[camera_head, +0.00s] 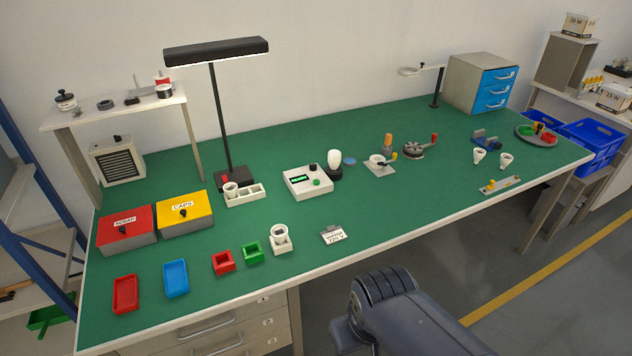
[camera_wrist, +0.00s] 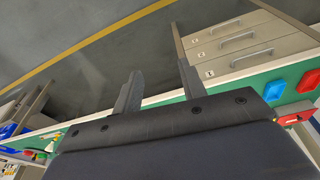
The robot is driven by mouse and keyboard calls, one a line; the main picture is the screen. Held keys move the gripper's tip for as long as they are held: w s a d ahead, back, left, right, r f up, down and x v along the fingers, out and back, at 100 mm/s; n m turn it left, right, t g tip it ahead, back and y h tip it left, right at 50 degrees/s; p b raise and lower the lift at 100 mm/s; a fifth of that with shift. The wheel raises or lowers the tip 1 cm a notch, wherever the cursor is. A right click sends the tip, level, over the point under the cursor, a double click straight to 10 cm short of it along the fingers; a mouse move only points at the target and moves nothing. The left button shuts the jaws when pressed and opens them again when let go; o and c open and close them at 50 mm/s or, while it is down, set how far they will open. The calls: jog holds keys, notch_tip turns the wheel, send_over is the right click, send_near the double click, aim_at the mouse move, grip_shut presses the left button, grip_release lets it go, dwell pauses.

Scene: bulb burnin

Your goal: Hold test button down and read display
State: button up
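A white test unit (camera_head: 308,183) sits mid-table on the green bench top in the head view. It has a small dark display with green text (camera_head: 299,179), which seems to read "READY", a green button (camera_head: 316,182) and a black knob (camera_head: 312,167). A white bulb (camera_head: 334,160) stands upright in a dark holder at its right side. In the wrist view my gripper (camera_wrist: 158,90) is open and empty, its two fingers apart over the floor and bench edge. It is away from the test unit. In the head view only my arm shows, at the bottom in front of the bench.
A tall black lamp (camera_head: 215,110) stands behind left of the unit. A white cup holder (camera_head: 281,240), a small card (camera_head: 333,235), and red and green trays lie along the front edge. Drawers (camera_wrist: 232,45) are under the bench. The green surface in front of the unit is mostly clear.

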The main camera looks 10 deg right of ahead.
grip_shut()
dwell(1.1)
